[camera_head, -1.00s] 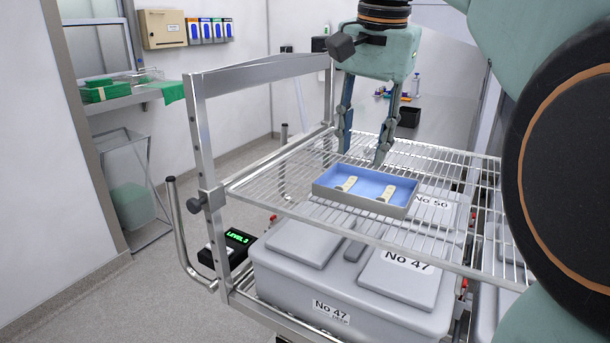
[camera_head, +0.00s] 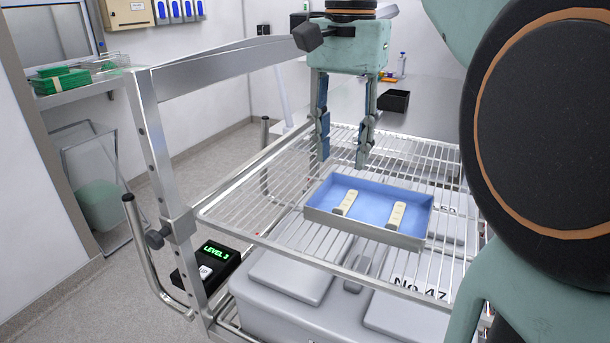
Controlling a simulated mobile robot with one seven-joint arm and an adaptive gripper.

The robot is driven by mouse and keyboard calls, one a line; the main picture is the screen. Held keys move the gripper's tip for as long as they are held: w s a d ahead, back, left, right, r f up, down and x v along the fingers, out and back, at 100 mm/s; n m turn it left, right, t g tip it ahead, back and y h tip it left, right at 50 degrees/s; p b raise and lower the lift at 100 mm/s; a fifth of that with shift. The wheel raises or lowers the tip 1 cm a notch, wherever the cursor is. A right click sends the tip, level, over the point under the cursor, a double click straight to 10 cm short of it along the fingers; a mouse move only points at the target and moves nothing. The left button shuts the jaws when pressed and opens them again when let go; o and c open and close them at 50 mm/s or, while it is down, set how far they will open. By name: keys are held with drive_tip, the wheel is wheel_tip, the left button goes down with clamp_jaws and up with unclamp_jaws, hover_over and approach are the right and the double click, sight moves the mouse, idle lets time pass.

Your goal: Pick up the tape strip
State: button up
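Two small beige strips lie in a shallow grey tray with a blue inside (camera_head: 372,203), which rests on the wire shelf. The left strip (camera_head: 345,202) and the right strip (camera_head: 397,215) lie apart, roughly parallel, each with small marks. I cannot tell which one is the tape strip. My gripper (camera_head: 343,165) points down above the shelf, at the tray's back edge. Its two fingers are apart with nothing between them. The fingertips are close to the tray's back wall; their exact height above it is unclear.
The wire shelf (camera_head: 265,212) sits in a metal cart frame with an upright post (camera_head: 155,150) at left. Grey lidded bins (camera_head: 290,272) stand below the shelf. A black box (camera_head: 393,101) is on the counter behind. Bare wire shelf lies left of the tray.

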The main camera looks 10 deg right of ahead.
sight(338, 208)
drive_tip(key=f, duration=0.3)
drive_tip(key=f+b, duration=0.1)
drive_tip(key=f, duration=0.6)
drive_tip(key=shift+s+a+b, duration=0.15)
drive_tip(key=shift+s+b, duration=0.15)
drive_tip(key=shift+s, duration=0.05)
drive_tip(key=c, duration=0.8)
